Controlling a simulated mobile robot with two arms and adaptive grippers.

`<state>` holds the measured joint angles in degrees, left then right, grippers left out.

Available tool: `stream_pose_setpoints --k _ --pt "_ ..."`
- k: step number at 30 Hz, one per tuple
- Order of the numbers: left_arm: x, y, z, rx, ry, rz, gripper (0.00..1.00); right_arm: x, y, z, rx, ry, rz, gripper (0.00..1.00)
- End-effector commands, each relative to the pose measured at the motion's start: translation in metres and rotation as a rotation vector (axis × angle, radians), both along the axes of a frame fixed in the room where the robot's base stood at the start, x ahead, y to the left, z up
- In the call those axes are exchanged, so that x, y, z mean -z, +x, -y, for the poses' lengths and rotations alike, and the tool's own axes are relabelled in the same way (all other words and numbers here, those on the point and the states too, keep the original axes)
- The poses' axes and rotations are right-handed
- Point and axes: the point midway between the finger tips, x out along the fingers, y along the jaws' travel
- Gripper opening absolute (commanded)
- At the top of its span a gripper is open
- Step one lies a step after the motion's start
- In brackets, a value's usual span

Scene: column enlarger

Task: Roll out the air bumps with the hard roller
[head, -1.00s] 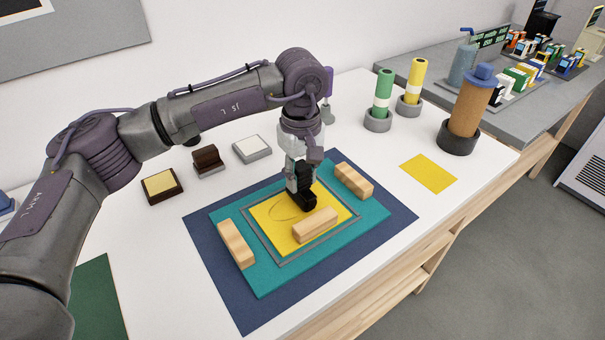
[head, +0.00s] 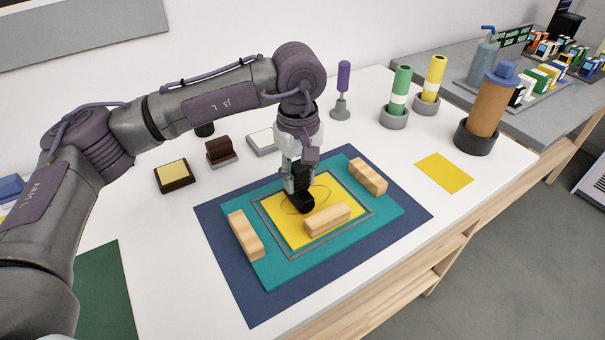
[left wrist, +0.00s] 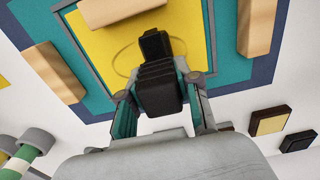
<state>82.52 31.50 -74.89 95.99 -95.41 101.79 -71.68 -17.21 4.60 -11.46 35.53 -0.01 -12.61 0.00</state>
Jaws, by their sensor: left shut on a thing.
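A yellow sheet (head: 282,219) lies inside a thin grey frame (head: 365,224) on a teal board (head: 278,275). A thin oval outline shows on the sheet, partly hidden by my arm. My left gripper (head: 300,192) points down over the sheet. It is shut on a black tool (head: 304,205), whose low end is at or just above the sheet, inside the oval's area. In the left wrist view the black tool (left wrist: 156,88) sits between the fingers. I cannot tell whether it is the hard roller. My right gripper is out of view.
Wooden blocks lie at the left (head: 244,236), front (head: 327,218) and right (head: 368,176) of the sheet. A blue mat (head: 235,293) is underneath. Behind stand pads (head: 173,176), a purple-handled tool (head: 343,78), green (head: 400,90) and yellow (head: 434,78) tubes, and a brown blue-capped cylinder (head: 490,105).

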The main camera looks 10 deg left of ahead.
Motion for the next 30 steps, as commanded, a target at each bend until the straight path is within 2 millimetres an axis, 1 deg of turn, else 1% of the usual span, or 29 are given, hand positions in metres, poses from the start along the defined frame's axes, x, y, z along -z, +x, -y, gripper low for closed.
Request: stream_pose_setpoints --k 11,24,30 --pt "0.0 0.0 0.0 0.0 -0.001 0.001 0.0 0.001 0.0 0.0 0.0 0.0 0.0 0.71" --pt "0.001 -0.022 -0.023 0.0 -0.001 0.002 0.0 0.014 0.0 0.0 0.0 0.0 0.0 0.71" --pt "0.0 -0.025 -0.025 0.0 -0.001 0.001 0.0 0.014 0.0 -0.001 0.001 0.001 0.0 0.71"
